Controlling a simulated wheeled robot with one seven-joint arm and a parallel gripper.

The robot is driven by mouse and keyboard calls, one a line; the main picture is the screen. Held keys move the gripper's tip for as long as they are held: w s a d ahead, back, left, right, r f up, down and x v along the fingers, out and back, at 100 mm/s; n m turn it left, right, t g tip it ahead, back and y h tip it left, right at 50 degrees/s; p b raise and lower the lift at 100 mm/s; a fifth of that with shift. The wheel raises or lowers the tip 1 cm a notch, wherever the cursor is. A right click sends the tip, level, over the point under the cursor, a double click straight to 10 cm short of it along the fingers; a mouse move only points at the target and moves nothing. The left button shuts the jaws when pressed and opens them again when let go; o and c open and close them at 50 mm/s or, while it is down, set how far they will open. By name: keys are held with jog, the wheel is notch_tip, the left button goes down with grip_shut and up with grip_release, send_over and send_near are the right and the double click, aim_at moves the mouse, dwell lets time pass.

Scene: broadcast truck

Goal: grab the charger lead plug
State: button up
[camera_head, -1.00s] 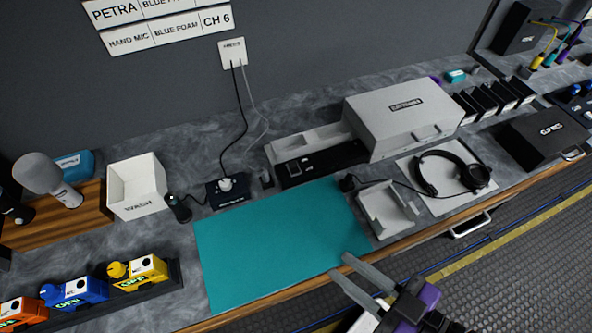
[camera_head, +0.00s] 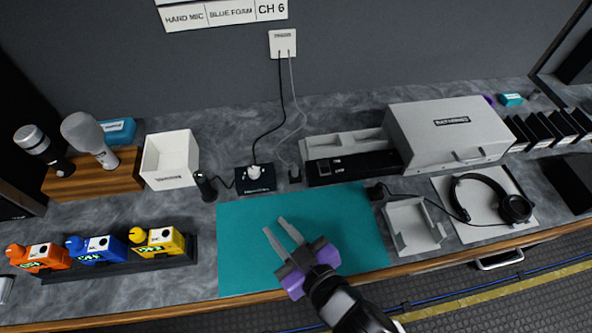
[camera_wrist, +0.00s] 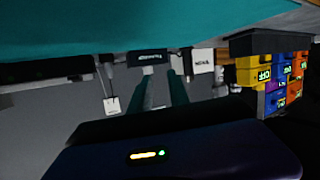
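Two leads run down from a white wall plate (camera_head: 283,43). The black lead meets a white round plug (camera_head: 254,172) on a small black labelled box (camera_head: 255,180). The grey lead ends by a small black plug-like piece (camera_head: 294,175) on the counter, right of that box. I cannot tell for certain which is the charger lead plug. My gripper (camera_head: 275,225) is open and empty above the teal mat, nearer the counter's front than these plugs. The wrist view looks inverted; it shows the black box (camera_wrist: 147,58) beyond the fingers (camera_wrist: 159,75).
A black handheld piece (camera_head: 205,186) and a white bin (camera_head: 170,158) stand left of the box. A black unit (camera_head: 350,168) lies right. Coloured packs (camera_head: 97,250) sit front left, and a headset (camera_head: 490,198) right. The teal mat (camera_head: 240,260) is clear.

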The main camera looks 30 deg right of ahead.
aim_at(294, 173)
jog(key=w+h, duration=0.1)
jog(key=w, duration=0.1)
jog(key=w+m+h, duration=0.1)
jog(key=w, duration=0.1)
jog(key=w+m, duration=0.1)
jog(key=shift+w+a+f+g+h, duration=0.1)
jog(key=shift+w+f+g+h, duration=0.2)
jog(key=shift+w+h, duration=0.1)
jog(key=shift+w+d+r+m+h, duration=0.1)
jog(key=shift+w+d+m+h, duration=0.55)
jog(key=shift+w+m+h, duration=0.3)
jog(key=d+m+h, duration=0.1)
jog(key=d+m+g+h, duration=0.1)
jog(key=d+m+h, duration=0.1)
jog(key=d+m+g+h, duration=0.1)
jog(key=m, duration=0.1)
jog(key=shift+s+d+r, duration=0.15)
jog(key=shift+s+d, duration=0.2)
jog(key=shift+w+d+h, duration=0.15)
jog(key=shift+d+h, duration=0.05)
jog(key=shift+h, duration=0.05)
jog(key=p+x, duration=0.2)
jog(key=x, duration=0.5)
jog(key=shift+d, duration=0.2)
grip_shut()
